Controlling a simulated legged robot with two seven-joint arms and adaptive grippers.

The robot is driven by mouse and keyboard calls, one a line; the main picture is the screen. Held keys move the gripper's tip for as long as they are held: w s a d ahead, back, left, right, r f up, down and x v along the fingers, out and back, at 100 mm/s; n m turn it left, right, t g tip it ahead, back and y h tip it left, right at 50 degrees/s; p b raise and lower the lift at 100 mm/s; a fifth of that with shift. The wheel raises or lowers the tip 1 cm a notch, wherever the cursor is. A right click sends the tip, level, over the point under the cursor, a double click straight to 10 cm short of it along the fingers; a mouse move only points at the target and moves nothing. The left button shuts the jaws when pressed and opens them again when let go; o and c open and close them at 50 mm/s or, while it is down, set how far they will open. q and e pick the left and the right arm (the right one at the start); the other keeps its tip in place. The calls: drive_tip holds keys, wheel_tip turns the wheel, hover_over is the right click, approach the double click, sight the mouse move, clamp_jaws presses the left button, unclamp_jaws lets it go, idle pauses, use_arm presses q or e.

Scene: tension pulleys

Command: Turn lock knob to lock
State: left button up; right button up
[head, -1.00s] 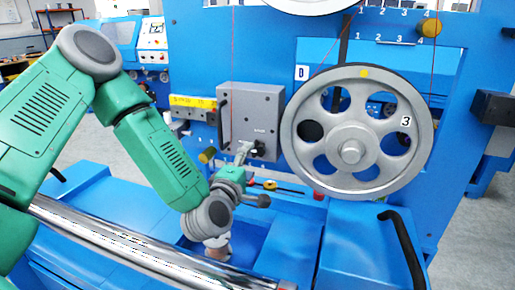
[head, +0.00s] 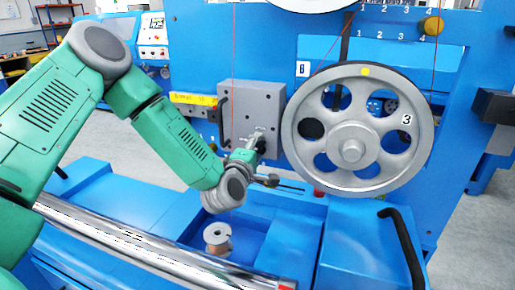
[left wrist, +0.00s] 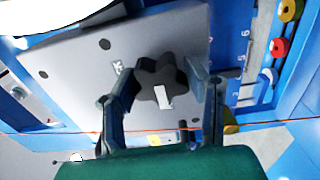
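The black star-shaped lock knob (left wrist: 160,78) with a pale bar mark sits on a grey plate (left wrist: 72,78) in the left wrist view. My left gripper (left wrist: 161,88) is open, with one finger on each side of the knob. I cannot tell whether the fingers touch it. In the head view the grey box (head: 250,108) stands left of the big wheel, and my left gripper (head: 257,140) is in front of its lower right part. The knob (head: 262,147) is partly hidden there behind the gripper. My right gripper is not in view.
The big spoked pulley wheel (head: 359,128) is close to the right of the gripper. A shiny metal roller (head: 130,246) runs below my left arm. A small spool (head: 217,238) stands in the blue recess. A thin red line (left wrist: 115,132) crosses the left wrist view.

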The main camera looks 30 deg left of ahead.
use_arm(q)
drive_tip(key=shift+f+m, duration=0.15)
drive_tip(key=shift+m, duration=0.25)
drive_tip(key=m, duration=0.3)
drive_tip(key=shift+s+m, duration=0.1)
drive_tip(key=shift+m, duration=0.2)
drive_tip(key=m, duration=0.4)
drive_tip(key=shift+f+m, duration=0.15)
drive_tip(key=shift+m, duration=0.15)
drive_tip(key=m, duration=0.4)
drive_tip(key=shift+d+m+p, duration=0.1)
drive_tip(key=shift+m+p, duration=0.2)
drive_tip(key=shift+p, duration=0.1)
drive_tip(key=m, duration=0.4)
drive_tip(key=shift+f, duration=0.1)
drive_tip(key=shift+m, duration=0.4)
drive_tip(key=o, duration=1.1)
drive_tip(key=shift+o, duration=0.2)
